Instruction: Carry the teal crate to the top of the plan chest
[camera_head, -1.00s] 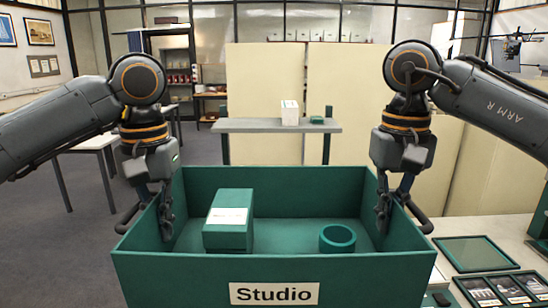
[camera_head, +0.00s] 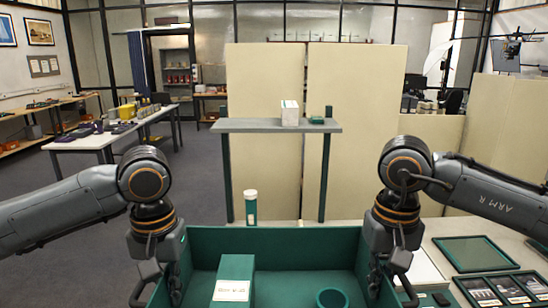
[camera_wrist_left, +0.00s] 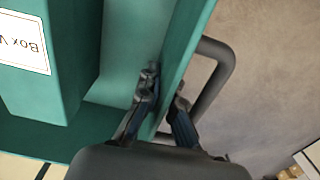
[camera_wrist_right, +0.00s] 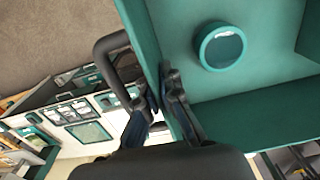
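The teal crate (camera_head: 315,248) is low in the head view, between my two arms, with its front cut off by the picture's bottom edge. It holds a teal box (camera_head: 238,268) with a white label and a round teal ring-shaped item (camera_head: 331,298). My left gripper (camera_head: 172,280) is shut on the crate's left wall, one finger inside and one outside, as the left wrist view (camera_wrist_left: 165,100) shows. My right gripper (camera_head: 385,280) is shut on the right wall the same way, beside a dark loop handle (camera_wrist_right: 112,65). I cannot tell which furniture is the plan chest.
A grey-topped stand (camera_head: 255,125) with teal legs bears a small white box (camera_head: 290,113). A teal jar with a pale lid (camera_head: 250,208) stands behind the crate. A pale surface at right holds trays (camera_head: 475,254). A white table (camera_head: 100,140) is at left; grey floor lies between.

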